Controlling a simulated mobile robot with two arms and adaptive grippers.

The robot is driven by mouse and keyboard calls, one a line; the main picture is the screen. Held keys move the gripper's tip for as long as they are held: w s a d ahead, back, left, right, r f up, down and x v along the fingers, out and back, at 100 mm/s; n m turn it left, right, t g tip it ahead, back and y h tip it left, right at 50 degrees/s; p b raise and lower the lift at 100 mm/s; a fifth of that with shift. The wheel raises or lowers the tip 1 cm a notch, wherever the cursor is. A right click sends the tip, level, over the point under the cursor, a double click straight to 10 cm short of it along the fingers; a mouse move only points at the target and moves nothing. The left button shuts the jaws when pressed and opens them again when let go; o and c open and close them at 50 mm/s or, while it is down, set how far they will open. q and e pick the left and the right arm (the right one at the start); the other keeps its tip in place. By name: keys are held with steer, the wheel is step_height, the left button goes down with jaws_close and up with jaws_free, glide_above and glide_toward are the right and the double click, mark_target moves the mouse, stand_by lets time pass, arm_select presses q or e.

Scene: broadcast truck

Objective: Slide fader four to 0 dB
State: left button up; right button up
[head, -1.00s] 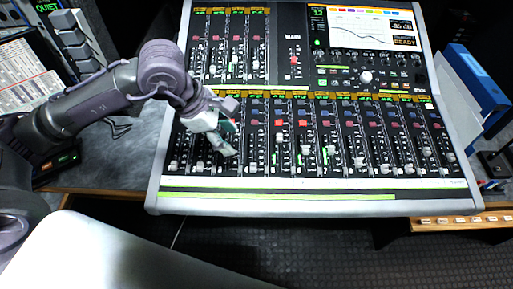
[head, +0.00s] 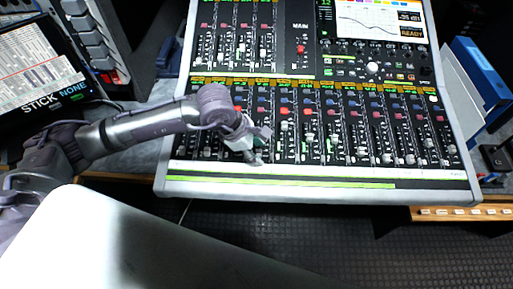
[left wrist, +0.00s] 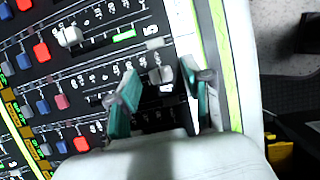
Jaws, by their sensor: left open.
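The mixing console (head: 300,190) has a lower bank of fader strips with small pale caps. My left gripper (head: 255,150) is over the lower part of this bank, left of centre, and hides part of the strips under it. In the left wrist view, the open left gripper (left wrist: 162,84) has its two green-padded fingers on either side of a grey fader cap (left wrist: 160,75). I cannot tell if the pads touch it. A neighbouring white fader cap (left wrist: 70,37) sits farther up its slot. Strip numbers are too small to read surely. My right gripper is out of view.
The console's screen (head: 367,20) shows a curve at the top. Blue and red buttons (left wrist: 40,52) line the strips. A blue binder (head: 482,75) stands to the right of the console. Another panel with a lit display (head: 50,75) is at the left.

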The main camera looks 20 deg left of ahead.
mark_target(258, 127)
arm_select(q)
steer(key=shift+c, duration=0.2)
jaws_close()
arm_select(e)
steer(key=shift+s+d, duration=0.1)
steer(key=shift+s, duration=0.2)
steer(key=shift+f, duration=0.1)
arm_select(q)
steer(key=w+b, duration=0.1)
steer(key=w, duration=0.1)
steer(key=w+a+b, duration=0.1)
steer(key=w, duration=0.1)
steer(key=w+a+b, duration=0.1)
steer(key=w+b, duration=0.1)
steer(key=shift+w+r, duration=0.3)
steer(key=shift+r, duration=0.05)
steer(key=shift+w+r, duration=0.1)
steer(key=shift+r, duration=0.05)
steer(key=shift+o, duration=0.2)
jaws_free()
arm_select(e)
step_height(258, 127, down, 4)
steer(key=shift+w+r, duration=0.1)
